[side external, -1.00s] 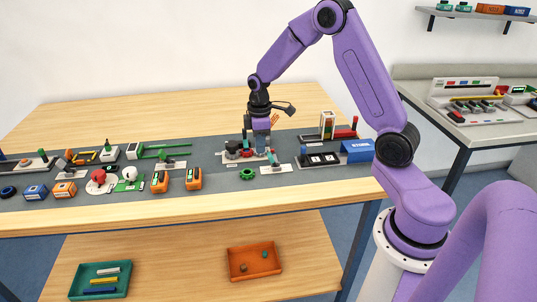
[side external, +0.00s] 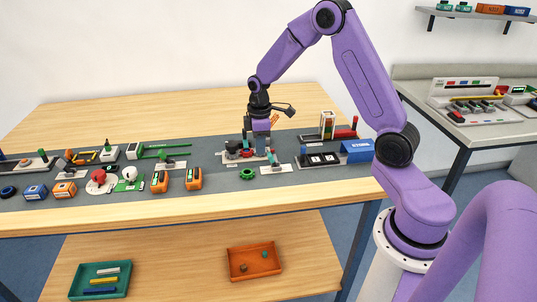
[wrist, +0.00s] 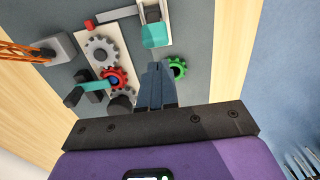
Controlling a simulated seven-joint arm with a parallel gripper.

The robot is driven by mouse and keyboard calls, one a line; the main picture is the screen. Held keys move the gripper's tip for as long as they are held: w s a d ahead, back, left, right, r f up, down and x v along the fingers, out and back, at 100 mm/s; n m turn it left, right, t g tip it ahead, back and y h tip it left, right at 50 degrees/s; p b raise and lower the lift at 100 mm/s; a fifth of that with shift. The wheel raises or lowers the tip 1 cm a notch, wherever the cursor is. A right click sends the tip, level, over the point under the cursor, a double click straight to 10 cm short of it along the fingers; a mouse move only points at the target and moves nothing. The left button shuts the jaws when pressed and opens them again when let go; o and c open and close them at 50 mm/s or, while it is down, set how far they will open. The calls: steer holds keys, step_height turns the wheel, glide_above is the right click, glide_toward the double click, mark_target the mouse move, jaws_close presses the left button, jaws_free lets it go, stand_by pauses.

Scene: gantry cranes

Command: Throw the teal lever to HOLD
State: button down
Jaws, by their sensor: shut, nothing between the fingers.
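A teal lever handle (wrist: 155,36) stands on a white plate with a grey frame in the wrist view, above my fingertips in the picture. In the side external view the teal lever (side external: 272,158) is just right of and below my gripper (side external: 262,150). My gripper also shows in the wrist view (wrist: 158,66), its blue-grey fingers together and empty. The fingertips appear apart from the teal handle. Any label for HOLD is too small to read.
Grey gears (wrist: 100,50) and a red gear (wrist: 114,79) lie on a plate left of my fingers, with a teal bar (wrist: 94,86) on a black block. A green gear (wrist: 178,68) is close at the right. A blue box (side external: 357,151) stands farther right.

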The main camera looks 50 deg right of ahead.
mark_target(268, 154)
steer(key=shift+f, duration=1.3)
steer(key=shift+s+d, duration=1.3)
steer(key=shift+w+a, duration=0.45)
steer(key=shift+r, duration=3.5)
